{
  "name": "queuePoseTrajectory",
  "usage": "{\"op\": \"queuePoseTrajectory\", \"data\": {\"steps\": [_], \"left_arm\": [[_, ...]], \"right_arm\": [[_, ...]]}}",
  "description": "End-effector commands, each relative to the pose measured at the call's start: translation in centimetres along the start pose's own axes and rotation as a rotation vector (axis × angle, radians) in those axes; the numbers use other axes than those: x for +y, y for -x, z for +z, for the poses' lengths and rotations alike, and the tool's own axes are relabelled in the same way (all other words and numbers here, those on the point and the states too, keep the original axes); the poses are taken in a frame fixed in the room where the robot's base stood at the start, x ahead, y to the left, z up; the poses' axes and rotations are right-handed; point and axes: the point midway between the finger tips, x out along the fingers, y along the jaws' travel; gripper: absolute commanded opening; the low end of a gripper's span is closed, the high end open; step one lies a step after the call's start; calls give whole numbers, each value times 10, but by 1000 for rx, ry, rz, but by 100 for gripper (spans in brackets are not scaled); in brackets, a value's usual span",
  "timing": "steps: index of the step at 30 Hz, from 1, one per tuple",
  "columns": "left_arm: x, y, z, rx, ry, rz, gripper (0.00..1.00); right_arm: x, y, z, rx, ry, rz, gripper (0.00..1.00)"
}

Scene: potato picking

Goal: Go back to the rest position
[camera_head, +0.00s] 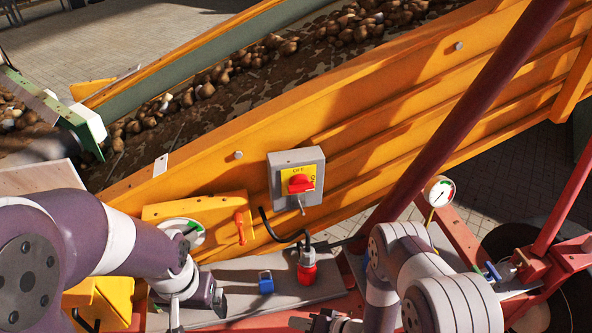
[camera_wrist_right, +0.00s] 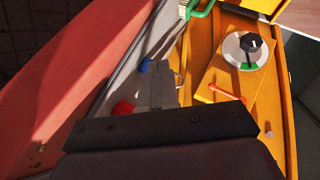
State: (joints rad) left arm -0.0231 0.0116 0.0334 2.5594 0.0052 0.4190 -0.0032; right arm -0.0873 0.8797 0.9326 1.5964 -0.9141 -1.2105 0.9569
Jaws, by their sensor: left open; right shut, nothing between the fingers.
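My left arm comes in from the left in the head view. My left gripper (camera_head: 192,308) hangs at the lower edge, partly cut off, and it is open with nothing seen in it. My right gripper (camera_head: 312,322) is at the bottom edge, below the red plug (camera_head: 307,270) and apart from it. It is shut and empty. In the right wrist view a dark bolted bracket of mine fills the lower middle, and the shut right gripper (camera_wrist_right: 156,86) shows beyond it as a grey block.
An orange machine wall (camera_head: 400,100) carries a switch box (camera_head: 283,160) with a red knob. Potatoes (camera_head: 205,90) lie on the conveyor behind. A blue cap (camera_head: 266,282) sits beside the plug. A red post (camera_head: 470,110) and pressure gauge (camera_head: 439,191) stand near my right arm.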

Motion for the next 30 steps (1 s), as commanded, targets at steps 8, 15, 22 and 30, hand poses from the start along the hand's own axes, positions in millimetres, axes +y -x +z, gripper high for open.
{"op": "queuePoseTrajectory", "data": {"steps": [8,15,22,30], "left_arm": [[0,8,-1,0,0,0,89],[0,32,-4,0,0,0,89],[0,50,-6,0,0,0,89],[0,50,-6,0,0,0,89]], "right_arm": [[52,61,-21,-188,249,548,0],[-31,231,-39,-536,220,965,0],[-136,303,-56,-385,138,951,0],[-145,307,-69,-332,160,948,0]]}}
